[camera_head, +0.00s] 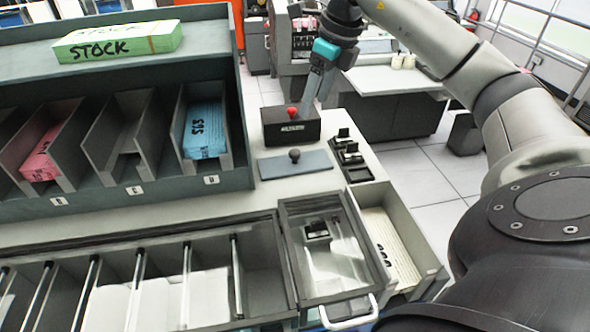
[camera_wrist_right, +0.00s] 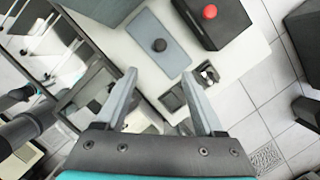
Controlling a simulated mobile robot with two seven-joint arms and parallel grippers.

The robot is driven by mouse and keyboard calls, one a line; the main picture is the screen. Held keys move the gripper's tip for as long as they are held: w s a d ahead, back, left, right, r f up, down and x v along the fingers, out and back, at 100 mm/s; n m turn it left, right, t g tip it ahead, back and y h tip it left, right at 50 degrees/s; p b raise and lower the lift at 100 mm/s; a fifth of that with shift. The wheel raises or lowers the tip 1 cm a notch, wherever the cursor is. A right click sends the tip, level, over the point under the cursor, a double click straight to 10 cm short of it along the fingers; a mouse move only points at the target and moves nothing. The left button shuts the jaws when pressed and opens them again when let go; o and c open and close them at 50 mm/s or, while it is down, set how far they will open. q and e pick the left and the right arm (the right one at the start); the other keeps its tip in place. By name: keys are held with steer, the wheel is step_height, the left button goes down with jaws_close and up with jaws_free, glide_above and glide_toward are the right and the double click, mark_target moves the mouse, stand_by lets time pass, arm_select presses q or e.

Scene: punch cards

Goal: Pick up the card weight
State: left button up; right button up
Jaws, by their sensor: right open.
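A flat blue-grey plate with a round black knob (camera_head: 295,163) lies on the pale desk top; it looks like the card weight, though no label shows this. It also shows in the wrist view (camera_wrist_right: 150,38), with its knob ahead of the space between my fingertips. My right gripper (camera_head: 307,102) is open and empty, seen edge-on above the desk by the black box. In the wrist view its two fingers (camera_wrist_right: 160,78) are spread apart, with nothing between them. My left gripper is in neither view.
A black box with a red button (camera_head: 291,127) stands behind the plate. Two small black blocks with metal tops (camera_head: 348,150) sit right of it. A clear-lidded bin (camera_head: 330,290) is in front, beside an open drawer (camera_head: 425,265). A card rack (camera_head: 235,180) stands left.

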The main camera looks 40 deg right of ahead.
glide_above(295, 152)
steer(key=s, duration=0.2)
step_height(295, 152, down, 9)
steer(key=shift+d+x, duration=0.15)
steer(key=shift+x, duration=1.35)
steer(key=shift+d+x, duration=0.15)
steer(key=shift+x, duration=1.35)
steer(key=shift+w, duration=0.15)
jaws_close()
steer(key=shift+r, duration=0.15)
